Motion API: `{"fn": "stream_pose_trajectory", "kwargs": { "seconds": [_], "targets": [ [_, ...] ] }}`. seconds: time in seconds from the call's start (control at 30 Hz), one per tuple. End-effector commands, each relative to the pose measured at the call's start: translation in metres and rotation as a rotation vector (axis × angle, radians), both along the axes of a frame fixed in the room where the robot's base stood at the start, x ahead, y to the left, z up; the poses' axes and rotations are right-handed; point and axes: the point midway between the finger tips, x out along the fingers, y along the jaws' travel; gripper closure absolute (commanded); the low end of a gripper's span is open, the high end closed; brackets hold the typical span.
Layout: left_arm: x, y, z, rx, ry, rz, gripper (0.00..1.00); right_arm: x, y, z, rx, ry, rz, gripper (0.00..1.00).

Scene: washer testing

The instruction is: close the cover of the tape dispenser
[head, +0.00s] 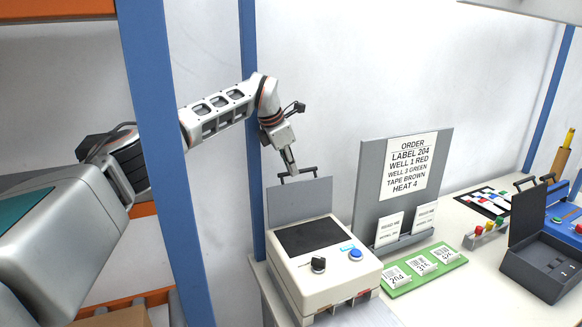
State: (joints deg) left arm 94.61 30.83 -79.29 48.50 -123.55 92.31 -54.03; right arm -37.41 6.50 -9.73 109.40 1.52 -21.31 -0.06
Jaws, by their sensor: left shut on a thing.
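A white box-shaped machine (345,277) with a black top panel, a black dial and a blue button stands on the bench in the middle. Its grey cover (300,203) stands upright at the back edge, open. A black bar handle (309,170) runs along the cover's top edge. My left gripper (291,172) reaches down from above and is shut on this handle. Farther right, a dark grey box (545,266) has its own raised lid (526,215). A blue device (566,226) stands at the right edge. No label shows which one is the tape dispenser. My right gripper is out of view.
An order sign (408,165) on a grey stand is right of the machine. A green strip (450,264) with several label cards lies in front of it. A blue post (158,160) crosses in front of my left arm; another (249,120) stands behind it.

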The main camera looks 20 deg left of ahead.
Motion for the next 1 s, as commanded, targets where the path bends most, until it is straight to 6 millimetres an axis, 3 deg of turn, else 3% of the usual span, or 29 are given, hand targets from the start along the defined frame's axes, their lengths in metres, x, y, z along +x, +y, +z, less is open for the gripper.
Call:
{"fn": "stream_pose_trajectory", "kwargs": {
  "seconds": [0.37, 0.6, 1.0],
  "targets": [
    [-0.008, -0.009, 0.000, 0.047, -0.044, -0.004, 1.00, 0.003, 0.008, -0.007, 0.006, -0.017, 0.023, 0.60],
    [-0.021, -0.024, -0.002, 0.127, -0.113, -0.005, 1.00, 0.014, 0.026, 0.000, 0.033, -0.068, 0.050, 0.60],
    [-0.050, -0.056, -0.007, 0.186, -0.164, -0.003, 1.00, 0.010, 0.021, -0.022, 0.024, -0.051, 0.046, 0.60]
  ]
}}
